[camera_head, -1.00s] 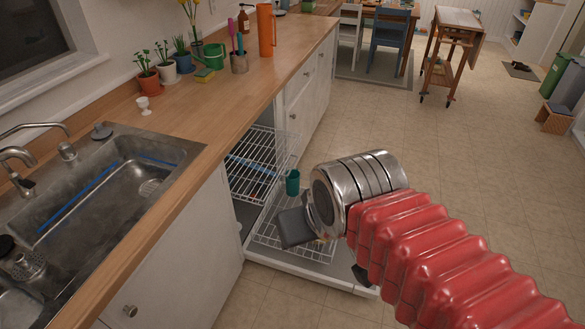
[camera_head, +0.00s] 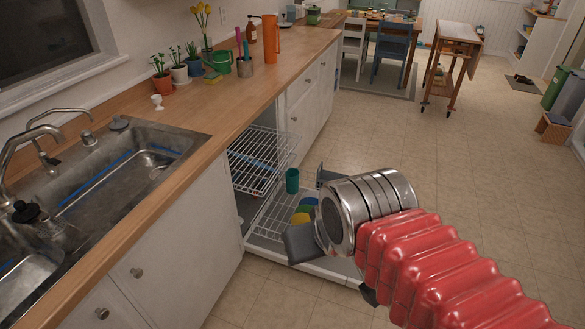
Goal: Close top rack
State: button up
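The top rack (camera_head: 262,158) is a white wire rack in the dishwasher under the counter. It stands partly pulled out past the cabinet front and looks empty. My gripper (camera_head: 311,208) is in front of the dishwasher, to the right of and below the top rack, apart from it in the picture. Its two dark grey fingers show spread apart, with nothing held between them. My own metal wrist hides part of the lower rack and door.
The lower rack (camera_head: 268,214) is pulled out over the lowered white door (camera_head: 310,264). It holds a teal cup (camera_head: 292,180) and several coloured dishes (camera_head: 304,212). The wooden counter (camera_head: 205,113) runs above.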

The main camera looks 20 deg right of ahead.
aim_at(251, 158)
jog(key=u, duration=1.25)
jog(key=i, duration=1)
jog(key=z, duration=1.8)
